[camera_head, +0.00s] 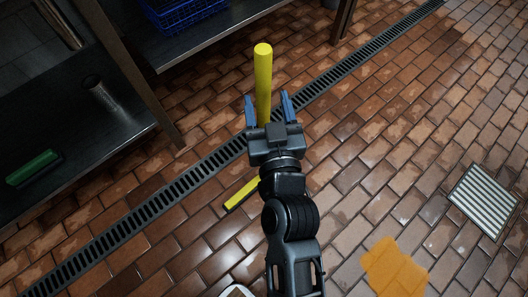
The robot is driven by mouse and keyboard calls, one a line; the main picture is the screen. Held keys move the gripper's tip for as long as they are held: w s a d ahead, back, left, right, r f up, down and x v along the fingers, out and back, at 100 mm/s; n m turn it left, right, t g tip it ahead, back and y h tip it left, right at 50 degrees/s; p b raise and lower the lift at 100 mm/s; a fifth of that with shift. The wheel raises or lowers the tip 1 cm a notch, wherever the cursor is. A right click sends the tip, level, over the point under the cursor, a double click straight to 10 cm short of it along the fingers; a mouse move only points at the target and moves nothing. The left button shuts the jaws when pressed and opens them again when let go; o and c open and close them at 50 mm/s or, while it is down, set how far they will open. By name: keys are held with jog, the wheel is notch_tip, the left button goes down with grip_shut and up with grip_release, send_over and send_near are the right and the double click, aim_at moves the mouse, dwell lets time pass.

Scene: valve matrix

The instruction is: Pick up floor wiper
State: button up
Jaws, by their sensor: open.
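The floor wiper shows as a yellow upright handle (263,75) with a rounded top, in the upper middle of the head view. A yellow bar (242,194) low on the floor, left of my arm, looks like part of its head. My gripper (268,103) is open, with one blue finger on each side of the handle in the picture. I cannot tell whether the handle is fully between the fingers or a little beyond them. The lower handle is hidden behind my gripper and wrist.
A dark shelf unit (90,135) at left holds a green brush (33,168) and a metal cylinder. A blue crate (185,14) sits on a shelf at the top. A drain channel (150,208) crosses the brick floor. An orange patch (395,268) and a floor grate (483,200) are at right.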

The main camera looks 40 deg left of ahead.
aim_at(264, 89)
jog(key=p+x, duration=0.1)
jog(key=x, duration=0.3)
jog(key=shift+w+a+r+p, duration=0.15)
jog(key=shift+r+p, duration=0.05)
jog(key=shift+p, duration=0.15)
jog(key=shift+w+a+f, duration=0.15)
jog(key=shift+w+a, duration=0.2)
jog(key=shift+a, duration=0.05)
jog(key=shift+c, duration=0.2)
grip_shut()
